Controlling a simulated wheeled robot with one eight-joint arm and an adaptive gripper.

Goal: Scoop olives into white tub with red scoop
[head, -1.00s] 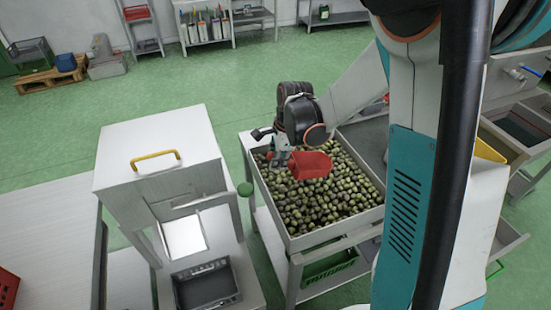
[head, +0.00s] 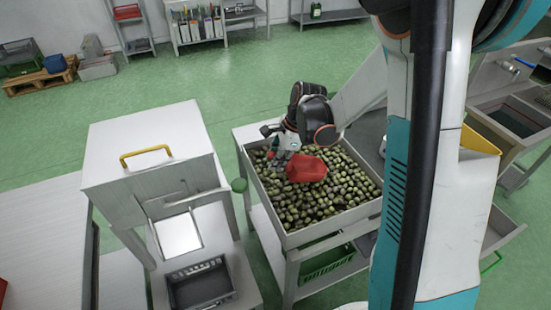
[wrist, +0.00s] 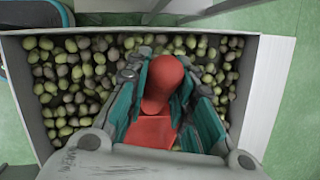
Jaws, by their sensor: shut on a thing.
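The red scoop (head: 306,168) is held by my gripper (head: 287,147) over the olive bin in the head view. In the wrist view the red scoop (wrist: 160,90) sits between the fingers of my gripper (wrist: 165,95), which are shut on it. The olives (head: 318,200) are green and dark and fill a shallow light-grey bin (head: 291,240). They also show on both sides of my fingers in the wrist view (wrist: 75,75). The scoop's bowl is at or just above the olives; I cannot tell whether it touches them or holds any. I cannot make out a white tub.
Left of the bin stands a white box-shaped machine (head: 150,150) with a yellow handle (head: 146,155) and a dark grey crate (head: 200,287) below its front. A green crate (head: 326,263) is under the bin. Green floor (head: 180,85) lies open behind.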

